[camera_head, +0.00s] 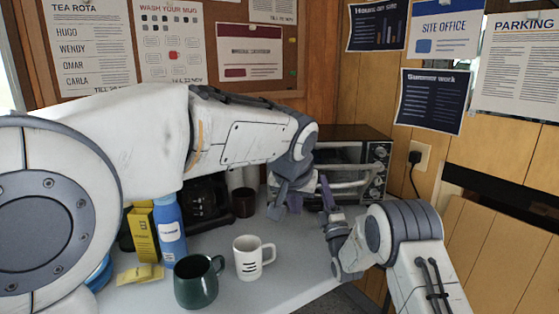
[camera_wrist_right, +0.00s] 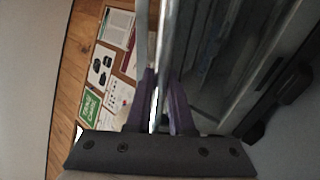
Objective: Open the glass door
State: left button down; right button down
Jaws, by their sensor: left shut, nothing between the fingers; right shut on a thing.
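The toaster oven (camera_head: 380,152) stands at the back right of the white table, against the wood wall. Its glass door (camera_head: 338,170) faces me, with a pale bar handle (camera_head: 348,184) across it. The arms partly cover the door, so I cannot tell how far it is open. My right gripper (camera_head: 325,193) is shut on the handle; in the right wrist view its purple fingers (camera_wrist_right: 160,105) close on a long metal bar (camera_wrist_right: 165,50). My left gripper (camera_head: 284,205) is shut and empty, just left of the oven front and lower than the right one.
A white mug (camera_head: 249,262) and a dark green mug (camera_head: 195,285) stand at the front. A blue bottle (camera_head: 169,232), yellow box (camera_head: 142,236), coffee maker (camera_head: 207,205) and dark mug (camera_head: 243,202) stand left. A plug (camera_head: 415,157) is in the wall.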

pick_arm(q)
jog(key=w+a+r+n+t+y, duration=0.2)
jog(key=w+a+r+n+t, duration=0.25)
jog(key=w+r, duration=0.85)
pick_arm(e)
jog(key=shift+f, duration=0.1)
pick_arm(q)
jog(key=shift+m, duration=0.35)
jog(key=x, duration=1.2)
jog(key=shift+a+f, duration=0.4)
jog(key=shift+f, duration=0.05)
jog(key=shift+s+d+f, duration=0.15)
jog(key=shift+s+f, duration=0.4)
jog(key=shift+s, duration=0.25)
jog(key=shift+s+d+f, duration=0.1)
jog(key=shift+s+f, duration=0.45)
jog(key=shift+s, duration=0.25)
jog(key=shift+s+d+f, duration=0.1)
jog(key=shift+s+f, duration=0.4)
jog(key=shift+s, duration=0.15)
